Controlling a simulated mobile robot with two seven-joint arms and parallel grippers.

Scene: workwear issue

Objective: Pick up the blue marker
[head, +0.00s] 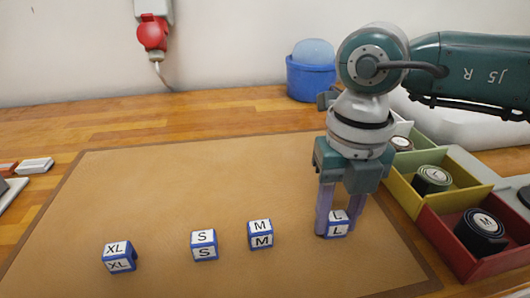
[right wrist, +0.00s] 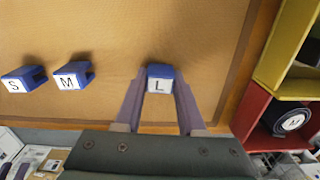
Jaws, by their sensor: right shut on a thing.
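Several blue size markers with white lettered faces stand on the brown mat (head: 170,200). They are the XL marker (head: 119,257), the S marker (head: 204,245), the M marker (head: 260,234) and the L marker (head: 337,225). My right gripper (head: 337,214) points down and is shut on the L marker, one finger on each side of it. The right wrist view shows the L marker (right wrist: 160,78) between the fingertips, with the M marker (right wrist: 74,76) and the S marker (right wrist: 24,79) to its left. The L marker appears at mat level; I cannot tell whether it touches. My left gripper is not in view.
Right of the mat are a red bin (head: 455,243) and a yellow-green bin (head: 408,187), each holding a dark roll, and another bin behind. A blue tub (head: 311,80) stands by the wall. Small red and white items lie at the left edge. The mat's back left is clear.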

